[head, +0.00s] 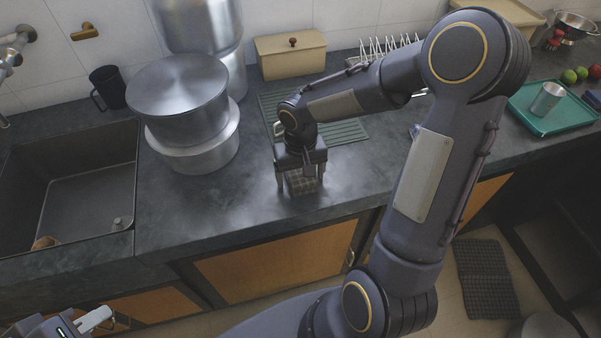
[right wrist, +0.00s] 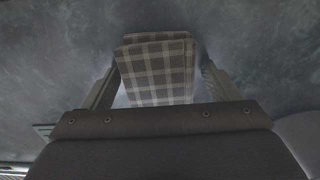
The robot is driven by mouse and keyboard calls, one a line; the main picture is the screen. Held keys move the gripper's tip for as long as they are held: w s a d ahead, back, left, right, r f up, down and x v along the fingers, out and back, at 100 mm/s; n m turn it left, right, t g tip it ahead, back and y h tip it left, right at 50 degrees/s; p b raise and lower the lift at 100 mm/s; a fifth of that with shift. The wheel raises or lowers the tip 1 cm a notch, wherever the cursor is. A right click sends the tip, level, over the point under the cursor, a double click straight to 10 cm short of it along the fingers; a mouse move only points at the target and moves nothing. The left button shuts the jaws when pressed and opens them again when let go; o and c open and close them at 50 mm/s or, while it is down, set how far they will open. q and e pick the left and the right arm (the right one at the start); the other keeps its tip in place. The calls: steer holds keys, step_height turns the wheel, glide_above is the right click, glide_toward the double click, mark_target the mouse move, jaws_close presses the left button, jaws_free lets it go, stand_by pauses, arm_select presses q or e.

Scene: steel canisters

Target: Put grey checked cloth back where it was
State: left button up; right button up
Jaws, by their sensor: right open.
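The grey checked cloth (head: 302,184) lies folded on the dark countertop near its front edge. It also shows in the right wrist view (right wrist: 158,72), between the two fingers. My right gripper (head: 300,182) points down over the cloth, its fingers open on either side of it. In the right wrist view small gaps show between the cloth and the fingers. My left gripper (head: 92,320) is at the bottom left corner, only partly in view, and its jaws cannot be made out.
A green ribbed mat (head: 345,132) lies behind my right gripper. Large steel canisters (head: 178,92) stand to its left, beside the sink (head: 75,190). A beige box (head: 290,58) is at the back. A green tray (head: 545,122) holds a steel cup (head: 546,100) at right. Bare counter lies left of the cloth.

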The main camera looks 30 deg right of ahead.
mark_target(300, 173)
steer(key=shift+r, duration=0.25)
steer(key=shift+w+r, duration=0.1)
steer(key=shift+r, duration=0.3)
step_height(300, 173, up, 10)
steer(key=r+p, duration=0.1)
steer(key=s+a+r+t+y, duration=0.1)
steer(key=s+a+t+y, duration=0.1)
steer(key=s, duration=0.6)
steer(key=s+a+r+n+t+y, duration=0.1)
steer(key=s+a+t, duration=0.1)
steer(key=s, duration=0.6)
steer(key=shift+s+t+y, duration=0.35)
steer(key=shift+t+y, duration=0.05)
steer(key=shift+t, duration=0.4)
steer(key=shift+r, duration=0.15)
steer(key=shift+r+p, duration=0.75)
steer(key=shift+p, duration=0.2)
